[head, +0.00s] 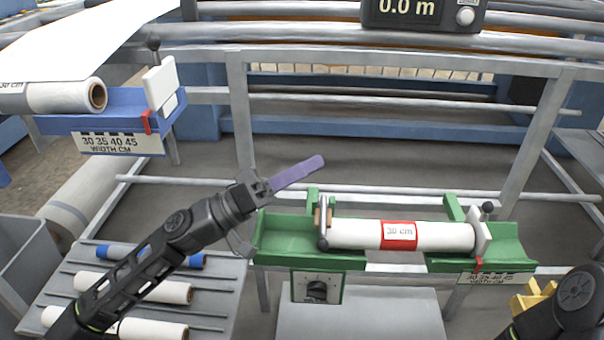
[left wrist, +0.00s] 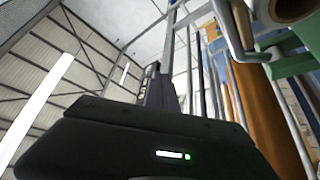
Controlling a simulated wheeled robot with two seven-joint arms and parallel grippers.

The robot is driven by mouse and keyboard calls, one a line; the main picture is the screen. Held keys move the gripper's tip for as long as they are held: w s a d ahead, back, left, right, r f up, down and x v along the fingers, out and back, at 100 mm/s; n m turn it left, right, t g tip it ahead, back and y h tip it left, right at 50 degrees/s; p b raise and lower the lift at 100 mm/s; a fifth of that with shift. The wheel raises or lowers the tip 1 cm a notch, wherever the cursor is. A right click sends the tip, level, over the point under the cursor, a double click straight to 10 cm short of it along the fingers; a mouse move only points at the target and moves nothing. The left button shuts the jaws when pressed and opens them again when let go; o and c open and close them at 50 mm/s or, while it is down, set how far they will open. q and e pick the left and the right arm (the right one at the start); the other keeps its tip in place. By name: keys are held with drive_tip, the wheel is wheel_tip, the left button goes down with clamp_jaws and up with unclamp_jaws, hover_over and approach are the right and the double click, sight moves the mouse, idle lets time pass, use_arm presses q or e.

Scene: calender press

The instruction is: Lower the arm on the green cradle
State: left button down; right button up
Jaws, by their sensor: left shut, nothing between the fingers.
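The green cradle (head: 395,257) is at centre right with a white roll labelled 30 cm (head: 445,236) lying across it. A metal arm with a dark knob (head: 323,222) stands at the roll's left end; whether it is raised or lowered is hard to tell. A second dark-knobbed lever (head: 488,208) is by the white end plate on the right. My left gripper (head: 297,173) has its purple fingers shut and empty, above and left of the roll. In the left wrist view the roll's core (left wrist: 290,8), part of the green cradle (left wrist: 290,52) and a bent metal bar (left wrist: 238,40) show at upper right.
A blue cradle (head: 105,100) with another roll (head: 62,96) is at upper left. A grey rack (head: 215,295) with several rolls is at lower left. Metal rails (head: 400,35) and a 0.0 m display (head: 410,10) are behind.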

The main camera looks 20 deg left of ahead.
use_arm(q)
drive_tip(key=a+f, duration=0.1)
drive_tip(key=a, duration=0.2)
drive_tip(key=s+a+f+b, duration=0.1)
drive_tip(key=a, duration=0.1)
drive_tip(key=s+a+f, duration=0.1)
drive_tip(key=a+f, duration=0.1)
drive_tip(key=a, duration=0.1)
drive_tip(key=shift+a+f, duration=0.1)
drive_tip(key=shift+a, duration=0.25)
use_arm(e)
drive_tip(key=shift+s+a+f, duration=0.2)
drive_tip(key=shift+s, duration=0.05)
